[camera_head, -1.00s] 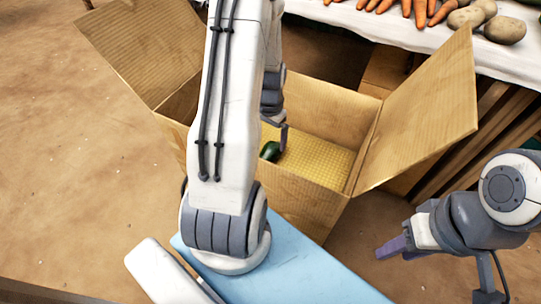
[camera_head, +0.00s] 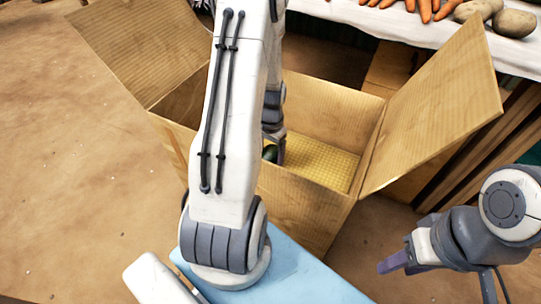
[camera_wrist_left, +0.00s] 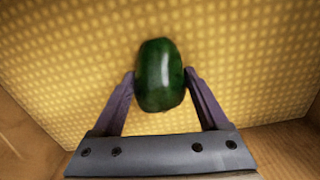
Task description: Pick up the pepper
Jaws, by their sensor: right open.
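The pepper is dark green and glossy (camera_wrist_left: 159,75). It is inside the cardboard box, over the yellow dimpled liner, and partly hidden by my left gripper in the head view (camera_head: 270,153). My left gripper (camera_wrist_left: 160,76) is down in the box with one finger on each side of the pepper. The fingertips are very close to its sides; I cannot tell whether they press on it. My right gripper (camera_head: 393,263) is open and empty, outside the box at the right.
The open cardboard box (camera_head: 305,207) has raised flaps at left (camera_head: 140,50) and right (camera_head: 440,110). A cloth-covered table (camera_head: 400,27) behind holds carrots (camera_head: 427,8) and potatoes (camera_head: 514,23). A light blue surface (camera_head: 300,270) lies in front of the box. Brown floor at left is clear.

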